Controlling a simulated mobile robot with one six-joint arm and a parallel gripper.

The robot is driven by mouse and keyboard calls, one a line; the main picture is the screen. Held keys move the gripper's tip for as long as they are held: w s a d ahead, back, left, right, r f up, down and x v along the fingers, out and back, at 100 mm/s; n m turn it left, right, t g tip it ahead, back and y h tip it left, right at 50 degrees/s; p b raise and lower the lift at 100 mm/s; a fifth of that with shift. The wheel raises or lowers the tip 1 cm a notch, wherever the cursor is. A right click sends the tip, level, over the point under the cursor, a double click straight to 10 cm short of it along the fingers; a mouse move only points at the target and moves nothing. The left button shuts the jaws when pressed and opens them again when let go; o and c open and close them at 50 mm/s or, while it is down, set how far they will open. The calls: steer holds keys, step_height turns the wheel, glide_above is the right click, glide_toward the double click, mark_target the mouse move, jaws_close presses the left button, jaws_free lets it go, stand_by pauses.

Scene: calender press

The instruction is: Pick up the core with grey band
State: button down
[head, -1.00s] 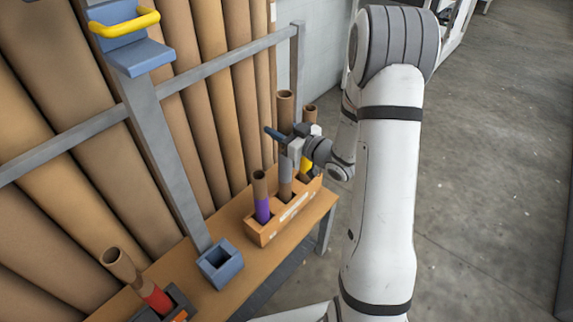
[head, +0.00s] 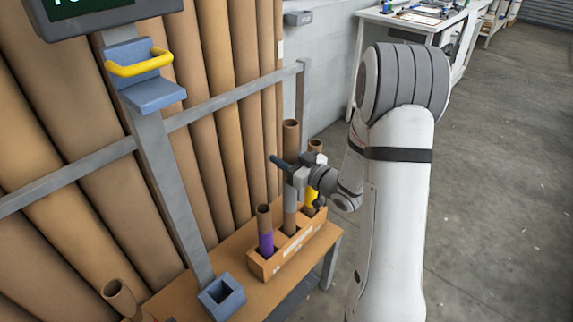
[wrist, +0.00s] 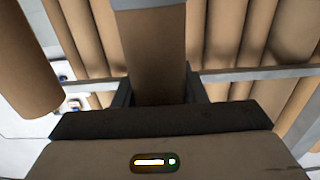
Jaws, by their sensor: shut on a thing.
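The core with grey band (head: 290,148) is a tall brown tube, upright in the middle slot of a wooden box (head: 258,267). Its grey band (head: 290,202) shows just below my gripper (head: 291,175). My gripper is shut around the core above or at the top of the band. The core's lower end is hidden in the slot, so I cannot tell whether it is raised. In the wrist view the core (wrist: 153,55) runs up the middle between the dark jaws, with a grey strip at the top edge.
A purple-banded core (head: 264,225) stands in the box's front slot, and a yellow-banded core (head: 315,158) in the rear one, close to my gripper. An empty blue square holder (head: 222,297) sits on the bench. Large brown rolls (head: 215,110) lean behind a grey rail.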

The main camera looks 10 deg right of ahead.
step_height(320, 180, up, 16)
steer(key=shift+r+p, duration=0.1)
steer(key=shift+p, duration=1.1)
